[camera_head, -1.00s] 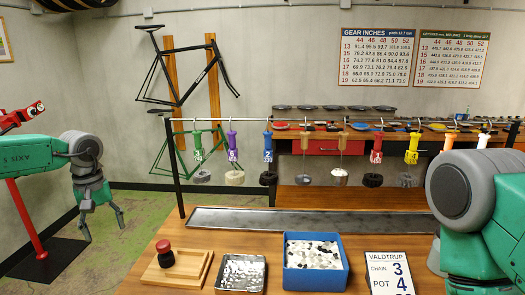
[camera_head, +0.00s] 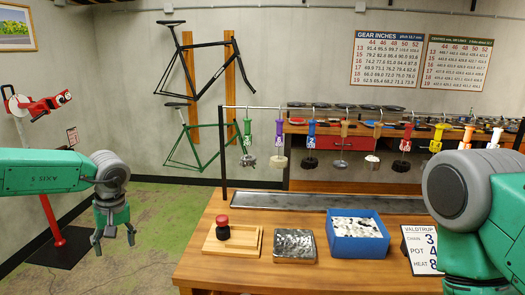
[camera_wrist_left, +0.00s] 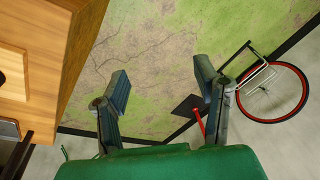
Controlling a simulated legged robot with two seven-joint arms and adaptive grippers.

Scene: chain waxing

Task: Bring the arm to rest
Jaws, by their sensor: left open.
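My left gripper (camera_head: 114,237) hangs pointing down over the green floor, left of the wooden bench (camera_head: 200,262) and apart from it. Its fingers are spread and nothing is between them. In the left wrist view the two open fingers (camera_wrist_left: 160,92) show with bare floor (camera_wrist_left: 150,45) beyond. My right arm fills the right edge of the head view, and its gripper is out of sight.
Tagged chains hang from a rail (camera_head: 270,107) behind. A red stand (camera_head: 50,220) is at left.

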